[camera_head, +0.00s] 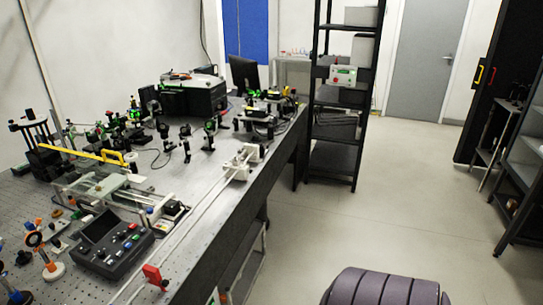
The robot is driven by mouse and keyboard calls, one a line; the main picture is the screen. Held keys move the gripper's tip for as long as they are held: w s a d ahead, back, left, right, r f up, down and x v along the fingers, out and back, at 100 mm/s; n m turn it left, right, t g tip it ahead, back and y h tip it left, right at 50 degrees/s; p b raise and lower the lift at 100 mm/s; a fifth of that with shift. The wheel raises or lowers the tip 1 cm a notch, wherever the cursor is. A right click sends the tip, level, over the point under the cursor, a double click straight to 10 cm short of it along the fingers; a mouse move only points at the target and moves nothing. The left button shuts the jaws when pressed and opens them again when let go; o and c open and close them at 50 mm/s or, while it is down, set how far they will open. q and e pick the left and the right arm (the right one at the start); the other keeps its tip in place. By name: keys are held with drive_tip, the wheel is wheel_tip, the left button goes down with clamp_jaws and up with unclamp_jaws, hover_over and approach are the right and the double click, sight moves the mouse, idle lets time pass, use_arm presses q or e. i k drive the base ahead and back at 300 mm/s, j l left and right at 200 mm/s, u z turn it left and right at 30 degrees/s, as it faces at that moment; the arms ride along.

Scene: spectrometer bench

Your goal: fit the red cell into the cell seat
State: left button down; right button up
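A small red block-like piece (152,274) stands at the near edge of the optical table, beside a long pale rail (195,215). It may be the red cell, but it is too small to tell. A whitish carriage-like fixture (238,166) sits on the rail farther back. I cannot tell whether it is the cell seat; no seat is clearly recognisable. Neither of my grippers shows in the head view.
The perforated optical table (205,240) carries a dark control box (110,243), a glass-topped stage (100,187) and several optical mounts. A black shelf rack (335,150) stands beyond. A purple-grey ribbed object (385,290) is at the bottom right. The floor (400,205) right of the table is mostly clear.

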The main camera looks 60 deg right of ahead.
sight(236, 165)
drive_tip(key=z, duration=1.65)
drive_tip(key=i+l+z, duration=0.1)
drive_tip(key=i+l, duration=0.65)
drive_tip(key=i+l+z, duration=0.1)
drive_tip(key=i+l, duration=0.55)
drive_tip(key=i, duration=0.1)
